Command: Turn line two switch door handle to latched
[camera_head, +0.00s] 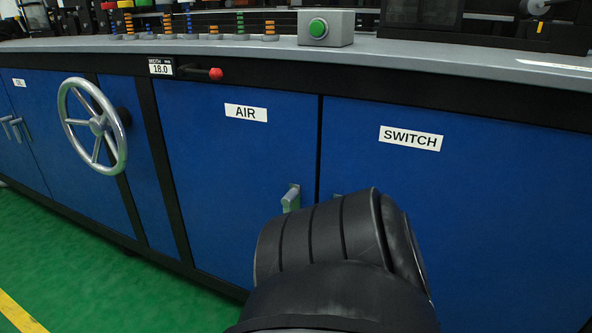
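The blue switch door (480,210) carries a white SWITCH label (411,138) and fills the right of the head view. A small sliver of what looks like its handle (337,194) shows at the door's left edge. The rest of that handle is hidden behind a black link of my arm, so I cannot tell its angle. The arm link comes up from the bottom, right of centre, in front of the door. No gripper fingers show; whether a gripper is behind the link or touching the handle is hidden.
The blue AIR door (235,180) is to the left, with its grey handle (291,198) close to my arm. A silver handwheel (97,126) and a red-knobbed lever (215,74) stick out. A green button box (325,28) stands on the grey worktop (420,50). Green floor is open lower left.

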